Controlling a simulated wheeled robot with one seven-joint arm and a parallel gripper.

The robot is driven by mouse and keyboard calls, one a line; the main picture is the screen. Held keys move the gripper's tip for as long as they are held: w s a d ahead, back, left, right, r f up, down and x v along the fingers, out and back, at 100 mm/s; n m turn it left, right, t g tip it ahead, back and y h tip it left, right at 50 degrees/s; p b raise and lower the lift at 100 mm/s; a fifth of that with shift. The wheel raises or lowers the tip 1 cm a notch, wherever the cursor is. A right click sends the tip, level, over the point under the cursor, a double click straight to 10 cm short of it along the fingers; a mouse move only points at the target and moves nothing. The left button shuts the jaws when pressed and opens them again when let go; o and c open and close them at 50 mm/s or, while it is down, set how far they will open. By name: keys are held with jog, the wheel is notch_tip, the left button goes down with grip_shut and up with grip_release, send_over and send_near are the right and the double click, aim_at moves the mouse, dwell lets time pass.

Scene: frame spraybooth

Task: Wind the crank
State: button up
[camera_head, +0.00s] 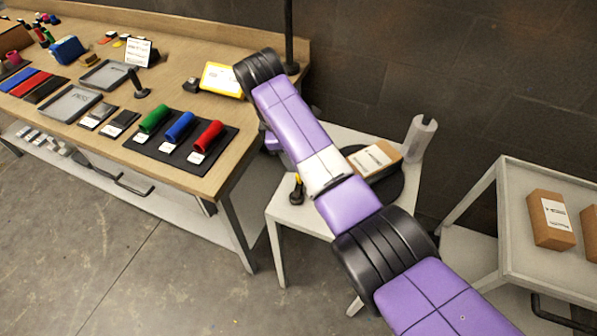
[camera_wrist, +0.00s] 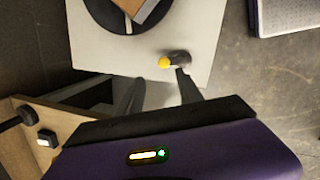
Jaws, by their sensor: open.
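A small black crank with a yellow knob (camera_head: 297,190) is on the near left corner of a white table (camera_head: 283,212). The yellow knob (camera_wrist: 165,62) also shows in the wrist view, just beyond my fingertips. My gripper (camera_wrist: 160,78) is open and empty, with its two dark fingers apart. The right fingertip appears close to the crank's black part; I cannot tell whether they touch. A dark round turntable (camera_head: 397,190) on the same table carries a cardboard box (camera_head: 375,158). In the head view my gripper is hidden behind my arm.
A wooden workbench (camera_head: 228,172) with colored rolls (camera_head: 180,127) and trays stands at left. A grey cart (camera_head: 518,180) with boxes (camera_head: 550,218) is at right. The floor in front is clear.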

jog(key=m, duration=0.5)
jog(key=d+m+y, duration=0.1)
jog(key=m, duration=0.4)
jog(key=m+b, duration=0.1)
jog(key=m, duration=0.3)
jog(key=shift+w+d+r+m+g+y, duration=0.1)
jog(key=shift+w+d+m+g+y, duration=0.1)
jog(key=shift+w+m+g+y, duration=0.15)
jog(key=m, duration=0.7)
jog(key=shift+d+g+y, duration=0.25)
jog(key=m, duration=0.7)
jog(key=shift+s+d, duration=0.1)
jog(key=shift+s, duration=0.1)
send_over(298, 188)
jog(key=w, duration=0.2)
jog(key=shift+s+d+f, duration=0.1)
jog(key=shift+d+f, duration=0.05)
jog(key=shift+f, duration=1.8)
jog(key=shift+d+f, duration=0.1)
jog(key=shift+f, duration=1.8)
jog(key=shift+c, duration=0.2)
grip_shut()
